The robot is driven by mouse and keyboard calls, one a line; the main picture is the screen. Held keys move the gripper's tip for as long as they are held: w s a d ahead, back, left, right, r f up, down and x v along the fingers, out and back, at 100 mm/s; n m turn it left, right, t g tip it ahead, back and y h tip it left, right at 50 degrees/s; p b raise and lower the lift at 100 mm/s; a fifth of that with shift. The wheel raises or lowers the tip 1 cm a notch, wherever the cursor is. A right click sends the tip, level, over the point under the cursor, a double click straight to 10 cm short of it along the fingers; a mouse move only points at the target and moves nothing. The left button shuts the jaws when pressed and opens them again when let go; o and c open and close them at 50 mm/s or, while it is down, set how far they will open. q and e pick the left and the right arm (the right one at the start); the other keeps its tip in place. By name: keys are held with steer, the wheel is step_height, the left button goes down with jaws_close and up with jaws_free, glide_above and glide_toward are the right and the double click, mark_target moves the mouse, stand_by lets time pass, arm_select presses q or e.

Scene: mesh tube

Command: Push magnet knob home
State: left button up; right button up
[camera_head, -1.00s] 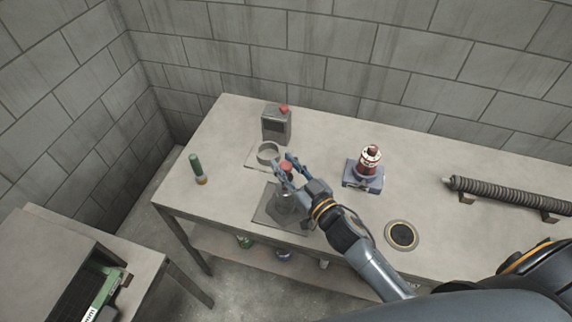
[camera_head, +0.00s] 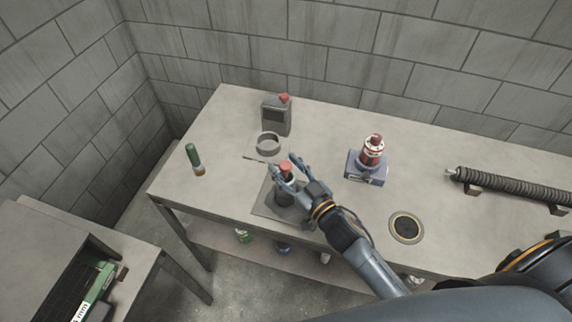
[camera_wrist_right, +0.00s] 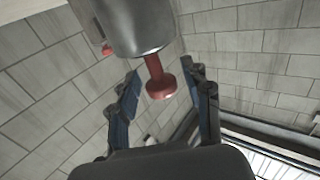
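The magnet knob (camera_head: 285,166) is a red cap on top of a grey metal cylinder (camera_head: 284,190) standing on a flat dark plate (camera_head: 265,209) near the table's front edge. My right gripper (camera_head: 283,165) is open at the knob, with one finger on each side of it. In the right wrist view the red knob (camera_wrist_right: 162,89) sticks out on a red stem from the grey cylinder (camera_wrist_right: 135,25). It lies between the spread blue fingers (camera_wrist_right: 159,76), with visible gaps on both sides. My left gripper is not in view.
Behind stand a metal ring (camera_head: 268,143) and a grey canister (camera_head: 276,117) with a red cap. A green-handled tool (camera_head: 194,160) is left. A red-and-white device (camera_head: 372,157), a round dark inset (camera_head: 406,228) and a ribbed tube (camera_head: 512,186) are right.

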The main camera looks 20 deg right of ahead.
steer(key=shift+s+r, duration=0.1)
steer(key=shift+r, duration=0.05)
steer(key=v, duration=1.1)
steer(key=shift+s+d, duration=0.2)
steer(key=shift+s, duration=0.15)
